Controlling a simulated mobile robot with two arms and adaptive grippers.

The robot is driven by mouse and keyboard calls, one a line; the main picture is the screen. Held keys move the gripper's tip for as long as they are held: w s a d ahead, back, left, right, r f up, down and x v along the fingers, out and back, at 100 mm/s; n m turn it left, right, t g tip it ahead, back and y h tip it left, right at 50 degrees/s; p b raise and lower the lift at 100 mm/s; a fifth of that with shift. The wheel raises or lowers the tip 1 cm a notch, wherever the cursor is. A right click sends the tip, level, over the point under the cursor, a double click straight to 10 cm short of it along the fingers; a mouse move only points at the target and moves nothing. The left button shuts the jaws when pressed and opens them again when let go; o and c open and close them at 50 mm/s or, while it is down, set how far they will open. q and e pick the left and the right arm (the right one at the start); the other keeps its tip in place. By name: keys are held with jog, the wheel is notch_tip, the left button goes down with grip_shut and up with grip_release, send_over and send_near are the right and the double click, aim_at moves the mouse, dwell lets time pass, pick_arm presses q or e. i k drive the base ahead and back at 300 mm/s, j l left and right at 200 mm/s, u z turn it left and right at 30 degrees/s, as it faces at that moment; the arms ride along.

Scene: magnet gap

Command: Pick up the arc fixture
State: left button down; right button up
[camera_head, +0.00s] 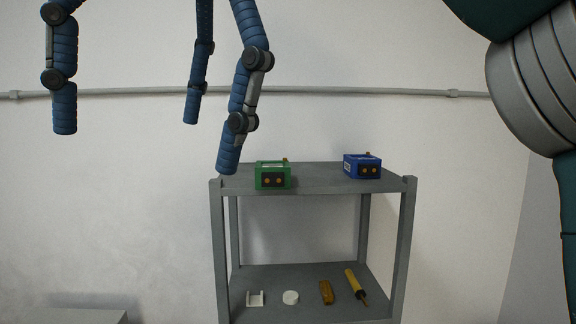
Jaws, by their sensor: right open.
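A white U-shaped bracket (255,298) lies on the lower shelf at the left, and it may be the arc fixture. A round white disc (290,297) lies just to its right. Which of these the task means, I cannot tell for sure. Part of my right arm fills the upper right corner and runs down the right edge, well apart from the shelf. No fingers of my right gripper show. Nothing touches the pieces on the shelf.
A grey two-level shelf (325,183) stands against a white wall. A green box (272,175) and a blue box (362,167) stand on top. A brown block (326,292) and a yellow tool (354,286) lie below.

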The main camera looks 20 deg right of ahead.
aim_at(268, 175)
jog(key=i+l, duration=0.4)
jog(key=l, duration=0.15)
jog(key=i+l, duration=0.45)
jog(key=l, duration=0.1)
